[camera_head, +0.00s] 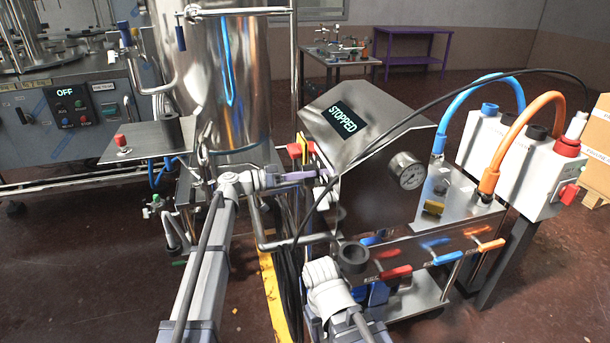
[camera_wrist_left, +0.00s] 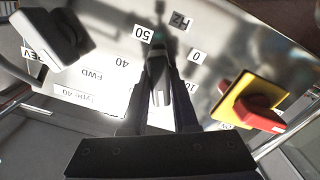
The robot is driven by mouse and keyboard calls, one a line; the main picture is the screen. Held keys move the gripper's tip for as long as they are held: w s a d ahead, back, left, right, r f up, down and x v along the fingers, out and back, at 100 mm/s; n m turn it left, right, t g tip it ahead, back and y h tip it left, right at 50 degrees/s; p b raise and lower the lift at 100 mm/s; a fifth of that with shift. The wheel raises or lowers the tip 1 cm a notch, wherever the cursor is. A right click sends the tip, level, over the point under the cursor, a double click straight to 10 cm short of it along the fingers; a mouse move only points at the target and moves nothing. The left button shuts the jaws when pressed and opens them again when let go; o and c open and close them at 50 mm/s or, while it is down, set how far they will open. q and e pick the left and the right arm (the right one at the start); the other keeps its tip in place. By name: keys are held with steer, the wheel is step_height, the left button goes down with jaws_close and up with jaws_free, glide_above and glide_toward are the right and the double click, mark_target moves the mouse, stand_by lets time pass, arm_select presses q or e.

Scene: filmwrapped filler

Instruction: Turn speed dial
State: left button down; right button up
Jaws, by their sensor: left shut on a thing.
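The speed dial (camera_wrist_left: 158,72) is a dark knob with a grey pointer on a metal panel, among labels 0, 40, 50 and HZ in the left wrist view. My left gripper (camera_wrist_left: 161,88) has one finger on each side of the dial and is shut on it. In the head view the left gripper (camera_head: 322,174) reaches the left side of the sloped control box (camera_head: 365,115); the dial is hidden there. The box's display (camera_head: 342,119) reads STOPPED.
A grey selector (camera_wrist_left: 50,38) marked REV and FWD and a red handle on a yellow plate (camera_wrist_left: 238,100) flank the dial. A steel tank (camera_head: 215,80) stands left, a pressure gauge (camera_head: 405,170) right. A black cable crosses in front of the box.

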arm_select(q)
steer(key=shift+s, duration=0.1)
steer(key=c, duration=0.7)
jaws_free()
steer(key=v, duration=0.7)
steer(key=shift+a, duration=0.4)
steer(key=shift+s, duration=0.1)
